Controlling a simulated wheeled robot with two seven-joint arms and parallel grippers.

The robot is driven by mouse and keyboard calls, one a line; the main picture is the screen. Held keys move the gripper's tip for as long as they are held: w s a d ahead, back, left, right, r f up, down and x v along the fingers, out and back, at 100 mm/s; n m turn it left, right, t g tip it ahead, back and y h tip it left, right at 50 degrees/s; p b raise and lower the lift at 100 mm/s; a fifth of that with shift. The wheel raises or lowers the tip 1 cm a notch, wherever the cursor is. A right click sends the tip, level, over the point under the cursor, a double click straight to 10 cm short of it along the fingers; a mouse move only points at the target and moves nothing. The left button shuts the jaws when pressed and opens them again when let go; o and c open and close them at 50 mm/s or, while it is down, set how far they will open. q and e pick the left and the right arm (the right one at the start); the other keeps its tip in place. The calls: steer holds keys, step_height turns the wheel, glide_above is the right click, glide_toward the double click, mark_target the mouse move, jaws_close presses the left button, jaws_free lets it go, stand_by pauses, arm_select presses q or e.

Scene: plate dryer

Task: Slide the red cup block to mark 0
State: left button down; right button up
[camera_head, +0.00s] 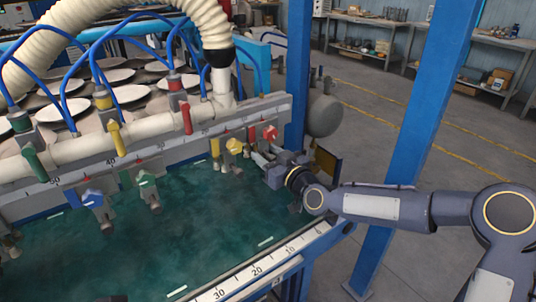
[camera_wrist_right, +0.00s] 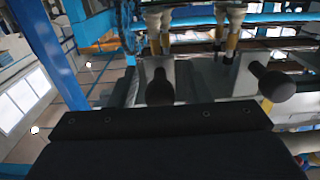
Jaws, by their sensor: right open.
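The red cup block (camera_head: 270,133) sits near the right end of the scaled rail (camera_head: 205,137), to the right of the mark 10. My right gripper (camera_head: 272,163) is just below and close to it, reaching in from the right. The gripper is open, and no object shows held between its fingers. I cannot tell whether the gripper touches the block. My left gripper is not in view.
A yellow block (camera_head: 234,146), a green block (camera_head: 147,180) and a blue block (camera_head: 92,198) sit farther left along the rail. A green plate surface (camera_head: 180,230) lies below, with a front ruler (camera_head: 255,275). A blue post (camera_head: 420,120) stands behind my right arm.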

jaws_close()
steer(key=shift+w+d+f, duration=0.1)
steer(key=shift+d+f, duration=0.05)
steer(key=w+d+b, duration=0.1)
steer(key=d+b, duration=0.1)
steer(key=w+d+b, duration=0.2)
steer(key=shift+d, duration=0.1)
jaws_free()
steer(key=shift+d, duration=0.15)
